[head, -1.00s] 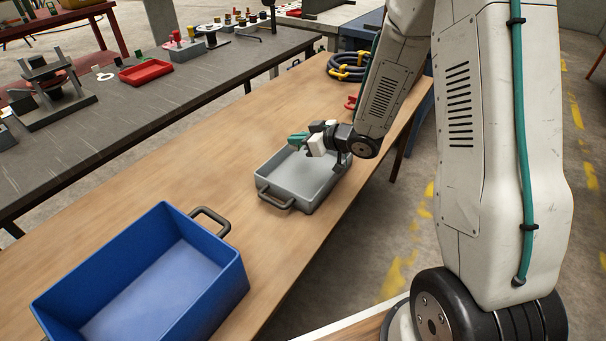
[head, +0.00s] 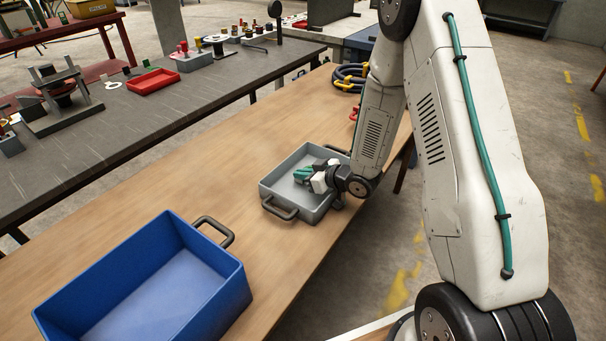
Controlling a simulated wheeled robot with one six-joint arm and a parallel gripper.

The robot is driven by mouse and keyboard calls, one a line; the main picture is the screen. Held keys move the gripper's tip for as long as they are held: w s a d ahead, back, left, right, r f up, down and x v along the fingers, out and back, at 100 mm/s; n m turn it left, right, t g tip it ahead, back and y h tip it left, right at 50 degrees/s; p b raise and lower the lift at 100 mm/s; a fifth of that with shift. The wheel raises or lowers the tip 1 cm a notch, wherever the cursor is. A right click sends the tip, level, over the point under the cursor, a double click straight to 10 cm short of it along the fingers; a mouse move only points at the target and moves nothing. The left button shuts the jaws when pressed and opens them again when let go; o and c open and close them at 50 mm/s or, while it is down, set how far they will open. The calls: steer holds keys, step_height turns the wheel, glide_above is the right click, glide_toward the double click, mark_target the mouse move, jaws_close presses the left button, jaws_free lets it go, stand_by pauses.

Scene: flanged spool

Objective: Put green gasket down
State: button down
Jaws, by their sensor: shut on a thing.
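My gripper (head: 306,174) is low inside the grey tray (head: 272,196), with its teal-green tips over the tray's floor. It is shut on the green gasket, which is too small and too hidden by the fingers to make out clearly. I cannot tell whether the gasket touches the tray floor. The tray sits on the wooden bench and has dark handles at its ends.
A blue bin (head: 238,285) stands on the wooden bench (head: 150,210) at the near left. A coiled dark hose (head: 349,77) lies at the far end. The dark table (head: 95,130) behind holds a red tray (head: 153,82) and a fixture. Bare bench lies left of the grey tray.

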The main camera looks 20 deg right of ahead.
steer(key=c, duration=2)
jaws_free()
steer(key=shift+f, duration=0.15)
steer(key=o, duration=0.4)
